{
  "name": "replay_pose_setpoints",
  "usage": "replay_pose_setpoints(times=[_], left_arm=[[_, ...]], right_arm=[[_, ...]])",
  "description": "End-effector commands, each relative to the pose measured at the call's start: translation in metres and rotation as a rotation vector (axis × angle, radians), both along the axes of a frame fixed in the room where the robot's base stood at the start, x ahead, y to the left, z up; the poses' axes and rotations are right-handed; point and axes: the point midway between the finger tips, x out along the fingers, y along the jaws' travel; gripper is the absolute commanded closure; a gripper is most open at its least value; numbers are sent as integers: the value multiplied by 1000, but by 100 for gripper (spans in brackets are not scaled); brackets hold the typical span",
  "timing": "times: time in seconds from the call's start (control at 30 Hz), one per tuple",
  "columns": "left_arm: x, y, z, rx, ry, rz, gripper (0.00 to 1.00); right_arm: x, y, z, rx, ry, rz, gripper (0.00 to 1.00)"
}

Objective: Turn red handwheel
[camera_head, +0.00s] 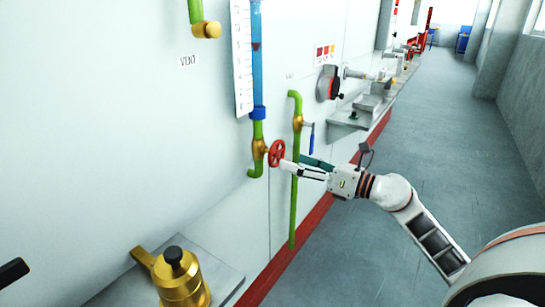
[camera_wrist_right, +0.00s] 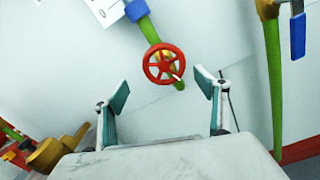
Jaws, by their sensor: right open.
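The red handwheel (camera_head: 276,153) sits on a brass valve (camera_head: 259,149) at the foot of the green and blue vertical pipe. In the right wrist view the handwheel (camera_wrist_right: 164,65) shows a round rim with spokes, facing the camera. My right gripper (camera_head: 297,166) is open just to the right of the wheel in the head view. In the wrist view its fingers (camera_wrist_right: 160,90) stand wide apart, with the wheel beyond and between them, slightly above the tips. Nothing is between the fingers, and I see no clear contact with the wheel. My left gripper is not recognizable in view.
A thin green pipe (camera_head: 295,205) with a blue lever (camera_head: 311,138) runs just right of the wheel. A brass vessel (camera_head: 181,280) stands at the lower left. A black piece (camera_head: 14,272) at the left edge is unclear. Grey floor (camera_head: 440,120) is open at right.

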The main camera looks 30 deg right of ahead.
Motion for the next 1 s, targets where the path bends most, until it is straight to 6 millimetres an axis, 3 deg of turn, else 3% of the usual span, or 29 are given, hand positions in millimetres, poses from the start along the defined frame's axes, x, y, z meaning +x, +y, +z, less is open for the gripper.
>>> replay_pose_setpoints(times=[0.17, 0.7, 1.0], left_arm=[[1, 0, 2, 2, -6, -2, 100], [-1, -1, -3, 1, 2, -4, 100], [-1, -2, -2, -1, 3, -2, 100]], right_arm=[[8, -8, 6, -78, -13, -15, 28], [68, 17, 6, -74, -12, -15, 28], [76, 21, 5, -75, -10, -15, 28]])
